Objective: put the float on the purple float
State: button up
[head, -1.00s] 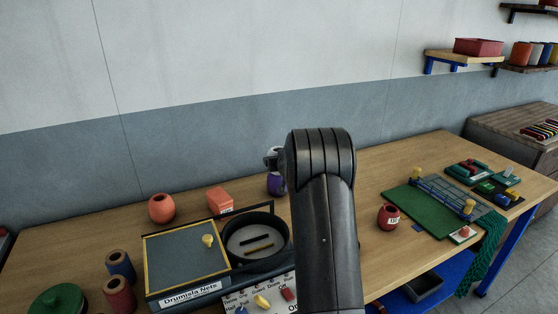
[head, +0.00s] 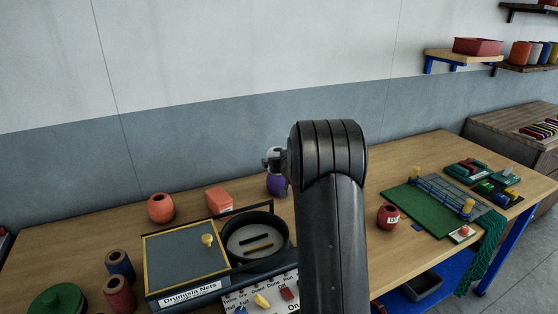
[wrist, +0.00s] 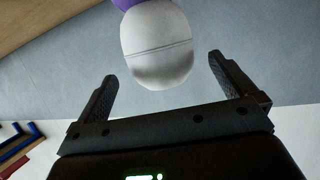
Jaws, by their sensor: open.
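The purple float (head: 277,186) stands on the table behind the round black pan. A white float (wrist: 157,48) sits end to end with the purple float (wrist: 126,3) in the wrist view, and the two appear to touch. In the head view the white float (head: 275,153) is above the purple one, partly hidden by my gripper. My gripper (wrist: 162,67) is open, with one finger on each side of the white float's free end and visible gaps to both. My gripper (head: 268,162) is small and dark in the head view.
An orange round float (head: 161,208) and an orange block (head: 219,200) stand left of the purple float. The black pan (head: 286,238) and a yellow-edged grey panel (head: 180,262) are in front. A red float (head: 388,217) and green board (head: 432,220) lie right.

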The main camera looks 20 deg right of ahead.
jog(key=s+a+r+g, duration=0.1)
jog(key=s+a+r, duration=0.3)
jog(key=s, duration=0.4)
jog(key=s+a+r+g, duration=0.25)
jog(key=s+a, duration=0.25)
jog(key=s, duration=0.3)
jog(key=s+a+r, duration=0.4)
jog(key=s, duration=0.4)
jog(key=s+a+g+y, duration=0.1)
jog(key=s+a, duration=0.3)
jog(key=s, duration=0.4)
jog(key=s+a+f+n+g, duration=0.1)
jog(key=s+a, duration=0.3)
jog(key=s, duration=0.4)
jog(key=s+a+f+n+g+y, duration=0.1)
jog(key=s+a, duration=0.3)
jog(key=s, duration=0.4)
jog(key=shift+s+f+g+y, duration=0.15)
jog(key=shift+s+g+y, duration=0.15)
jog(key=shift+g, duration=0.55)
